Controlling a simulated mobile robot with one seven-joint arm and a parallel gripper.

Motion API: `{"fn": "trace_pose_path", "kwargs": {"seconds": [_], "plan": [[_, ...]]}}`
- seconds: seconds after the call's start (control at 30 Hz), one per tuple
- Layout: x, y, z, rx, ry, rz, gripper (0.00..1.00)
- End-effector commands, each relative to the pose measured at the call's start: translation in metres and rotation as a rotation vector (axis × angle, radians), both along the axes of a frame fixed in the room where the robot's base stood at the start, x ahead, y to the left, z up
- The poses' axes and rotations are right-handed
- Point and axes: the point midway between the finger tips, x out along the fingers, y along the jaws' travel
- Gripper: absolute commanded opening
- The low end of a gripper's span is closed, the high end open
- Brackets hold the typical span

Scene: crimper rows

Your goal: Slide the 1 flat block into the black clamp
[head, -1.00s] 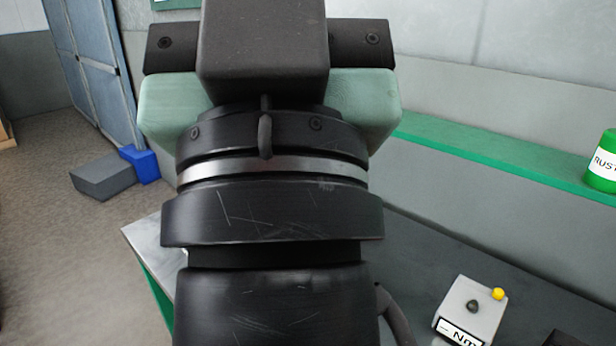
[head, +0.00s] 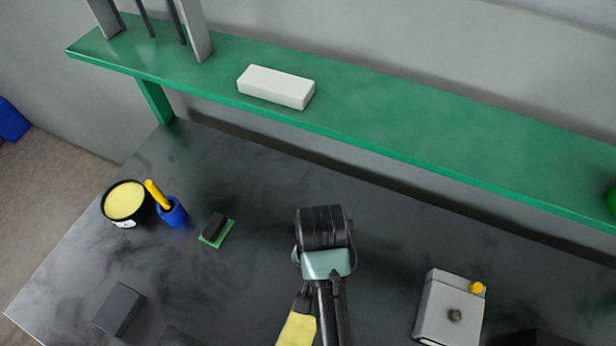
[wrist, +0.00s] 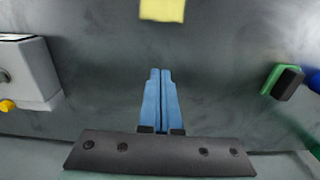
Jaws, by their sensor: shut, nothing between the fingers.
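My gripper (wrist: 160,72) is shut and empty, its two blue fingers together, over the dark table. In the head view its body (head: 324,262) is seen from above and the fingertips are hidden. A yellow flat piece shows at the top edge of the wrist view (wrist: 162,9), ahead of the fingertips and apart from them. A yellow piece also shows beside my arm at the bottom of the head view (head: 298,329), partly cut off. I cannot tell for sure which thing is the black clamp. A black piece on a green base (head: 214,230) sits left of my gripper.
A grey box with a yellow knob (head: 437,305) stands right. A tub with yellow contents (head: 124,201), a blue cup (head: 173,213) and a dark block (head: 119,309) are left. A white block (head: 275,86) lies on the green shelf (head: 400,135). Table between is clear.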

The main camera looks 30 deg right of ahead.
Motion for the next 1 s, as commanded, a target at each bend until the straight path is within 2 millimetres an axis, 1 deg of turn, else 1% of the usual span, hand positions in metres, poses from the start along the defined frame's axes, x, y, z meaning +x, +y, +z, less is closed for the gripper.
{"fn": "trace_pose_path", "kwargs": {"seconds": [0.17, 0.4, 0.5, 0.57, 0.7, 0.83, 1.0], "plan": [[-0.002, 0.001, -0.027, 0.003, 0.006, 0.0, 0.0], [-0.001, 0.0, -0.078, 0.001, 0.002, 0.002, 0.0], [-0.001, 0.001, -0.097, 0.001, 0.001, 0.002, 0.0], [-0.008, 0.01, -0.092, 0.0, 0.0, 0.005, 0.0], [-0.019, 0.024, -0.092, -0.001, -0.002, 0.004, 0.0], [-0.023, 0.03, -0.093, -0.001, -0.003, 0.004, 0.0], [-0.024, 0.032, -0.095, -0.001, -0.005, 0.004, 0.0]]}}
